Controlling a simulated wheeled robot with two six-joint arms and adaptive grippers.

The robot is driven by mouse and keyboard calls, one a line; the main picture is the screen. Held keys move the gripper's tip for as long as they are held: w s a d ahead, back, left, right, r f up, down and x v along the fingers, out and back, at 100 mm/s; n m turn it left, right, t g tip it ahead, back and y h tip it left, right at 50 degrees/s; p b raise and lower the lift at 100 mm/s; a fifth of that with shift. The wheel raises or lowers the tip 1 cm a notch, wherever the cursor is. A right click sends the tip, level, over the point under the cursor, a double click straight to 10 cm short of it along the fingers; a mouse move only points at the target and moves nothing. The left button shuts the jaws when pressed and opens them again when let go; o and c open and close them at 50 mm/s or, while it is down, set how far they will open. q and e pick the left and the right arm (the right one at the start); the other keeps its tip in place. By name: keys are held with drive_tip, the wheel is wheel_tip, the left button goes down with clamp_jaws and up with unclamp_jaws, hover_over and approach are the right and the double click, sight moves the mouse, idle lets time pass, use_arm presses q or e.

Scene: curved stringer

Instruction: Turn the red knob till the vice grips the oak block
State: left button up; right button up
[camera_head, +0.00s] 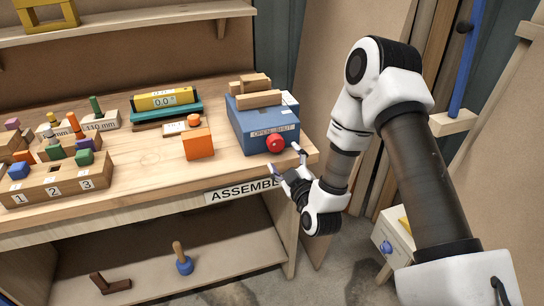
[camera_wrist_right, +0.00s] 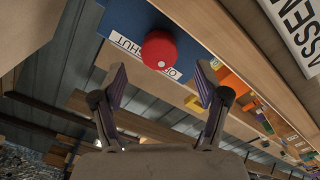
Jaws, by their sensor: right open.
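The red knob (camera_head: 276,144) sits on the front of the blue vice (camera_head: 262,132), beside a label reading OPEN and SHUT. Wooden jaws (camera_head: 258,99) and wooden pieces lie on top of the vice; I cannot tell which is the oak block or whether it is gripped. My right gripper (camera_head: 288,163) is open and empty just in front of the knob. In the right wrist view the knob (camera_wrist_right: 159,50) is ahead of the open fingers (camera_wrist_right: 161,85), apart from them. My left gripper is not in view.
An orange block (camera_head: 198,143) stands left of the vice on the wooden bench (camera_head: 140,168). A digital level reading 0.0 (camera_head: 165,99) lies behind it. A numbered wooden block (camera_head: 60,187) with coloured pegs is at the left. A drawer with a blue knob (camera_head: 387,247) is at the lower right.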

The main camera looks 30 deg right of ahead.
sight(278, 147)
drive_tip(key=x, duration=0.6)
drive_tip(key=shift+w, duration=0.1)
drive_tip(key=shift+a+r, duration=0.1)
drive_tip(key=shift+r, duration=0.05)
drive_tip(key=c, duration=1.2)
drive_tip(key=shift+o, duration=0.2)
drive_tip(key=shift+m, duration=0.3)
